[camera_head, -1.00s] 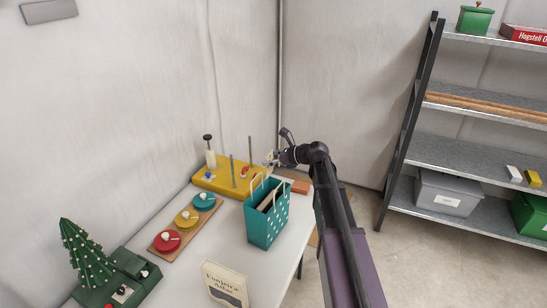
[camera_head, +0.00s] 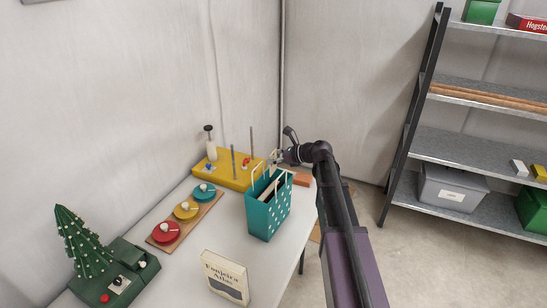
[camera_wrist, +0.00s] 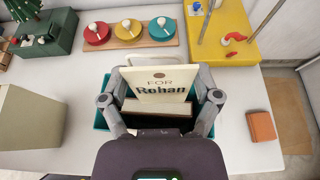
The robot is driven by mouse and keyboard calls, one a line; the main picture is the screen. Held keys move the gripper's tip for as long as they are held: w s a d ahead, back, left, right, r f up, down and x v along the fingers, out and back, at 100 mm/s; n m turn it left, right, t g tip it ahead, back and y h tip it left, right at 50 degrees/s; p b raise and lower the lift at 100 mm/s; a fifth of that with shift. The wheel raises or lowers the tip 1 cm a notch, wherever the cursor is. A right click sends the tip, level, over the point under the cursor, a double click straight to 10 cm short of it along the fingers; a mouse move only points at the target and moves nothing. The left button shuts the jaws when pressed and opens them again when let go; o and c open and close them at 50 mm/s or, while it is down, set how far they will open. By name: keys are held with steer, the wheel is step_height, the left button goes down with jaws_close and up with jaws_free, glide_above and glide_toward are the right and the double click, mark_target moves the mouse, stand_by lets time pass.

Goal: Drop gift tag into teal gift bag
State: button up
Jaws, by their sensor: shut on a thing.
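The cream gift tag (camera_wrist: 161,84), marked "FOR Rohan" with a dark hole near its top, stands between the two fingers of my gripper (camera_wrist: 160,90) in the wrist view. My gripper is shut on it. The teal gift bag (camera_head: 268,217) with white dots and pale handles stands upright on the table in the head view. Its teal rim (camera_wrist: 101,117) shows below and beside the tag in the wrist view, so the tag is over the bag's mouth. In the head view my gripper (camera_head: 277,158) is above and behind the bag; the tag is hard to make out there.
A yellow board (camera_head: 228,176) with pegs stands behind the bag. A wooden board (camera_head: 184,217) with red, yellow and teal discs lies to the left. A book (camera_head: 224,278) stands in front, and an orange-brown block (camera_wrist: 261,126) lies right of the bag.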

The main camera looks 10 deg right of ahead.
steer(key=shift+f+b, duration=0.45)
steer(key=shift+f, duration=0.25)
steer(key=o, duration=0.5)
steer(key=shift+o, duration=0.2)
